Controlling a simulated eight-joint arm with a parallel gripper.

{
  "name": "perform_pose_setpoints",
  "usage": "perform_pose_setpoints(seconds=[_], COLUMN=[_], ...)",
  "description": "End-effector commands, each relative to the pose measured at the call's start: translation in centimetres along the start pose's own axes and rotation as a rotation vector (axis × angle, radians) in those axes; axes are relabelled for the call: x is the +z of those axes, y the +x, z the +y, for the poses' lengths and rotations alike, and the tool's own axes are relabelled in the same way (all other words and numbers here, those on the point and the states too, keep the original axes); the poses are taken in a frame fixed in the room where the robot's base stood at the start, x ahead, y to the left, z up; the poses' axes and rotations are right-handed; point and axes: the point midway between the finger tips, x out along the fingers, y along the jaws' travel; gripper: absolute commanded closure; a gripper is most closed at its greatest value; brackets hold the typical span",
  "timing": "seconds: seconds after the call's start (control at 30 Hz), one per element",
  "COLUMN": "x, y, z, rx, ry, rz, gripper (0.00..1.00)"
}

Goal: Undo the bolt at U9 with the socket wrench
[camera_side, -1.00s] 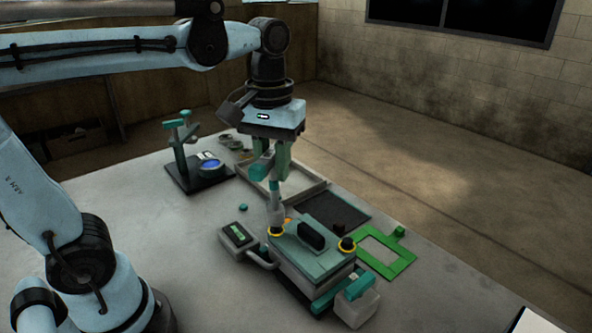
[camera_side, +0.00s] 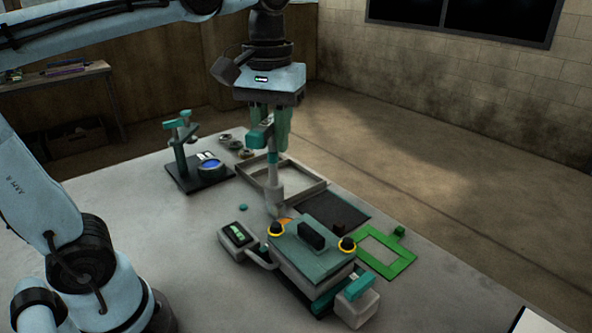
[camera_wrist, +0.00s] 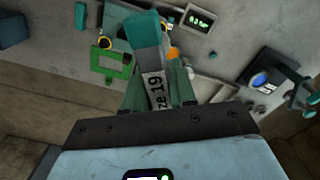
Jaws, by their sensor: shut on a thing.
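My gripper (camera_side: 271,143) is shut on the socket wrench (camera_side: 273,188), which hangs upright with a teal head and a grey shaft. Its lower end is just above and behind the left corner of the teal-topped block (camera_side: 312,252). In the wrist view the wrench (camera_wrist: 148,50) shows a label ending in "ze 19". An orange spot (camera_side: 287,221) shows beside the left one. No U9 marking is readable.
A box with a green display (camera_side: 237,236) stands left of the block. A green frame (camera_side: 405,261) and a dark mat (camera_side: 335,212) lie to the right and behind. A grey tray (camera_side: 311,191) and a stand with a blue disc (camera_side: 209,168) are further back. The front left table is clear.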

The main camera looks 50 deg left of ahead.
Motion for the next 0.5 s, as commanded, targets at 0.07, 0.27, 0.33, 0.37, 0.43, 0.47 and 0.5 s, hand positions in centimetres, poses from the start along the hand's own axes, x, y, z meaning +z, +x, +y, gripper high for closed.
perform_pose_setpoints(seconds=[0.07, 0.27, 0.33, 0.37, 0.43, 0.47, 0.5], x=[0.0, 0.0, 0.0, 0.0, 0.0, 0.0, 0.0], y=[-1.1, -2.3, -2.3, -2.3, -2.3, -2.3, -2.3], z=[0.0, 0.0, 0.0, 0.0, 0.0, 0.0, 0.0], rx=[0.000, 0.000, 0.000, 0.000, 0.000, 0.000, 0.000], ry=[0.000, 0.000, 0.000, 0.000, 0.000, 0.000, 0.000], rz=[0.000, 0.000, 0.000, 0.000, 0.000, 0.000, 0.000], gripper=[1.00, 1.00, 1.00, 1.00, 1.00, 1.00, 1.00])
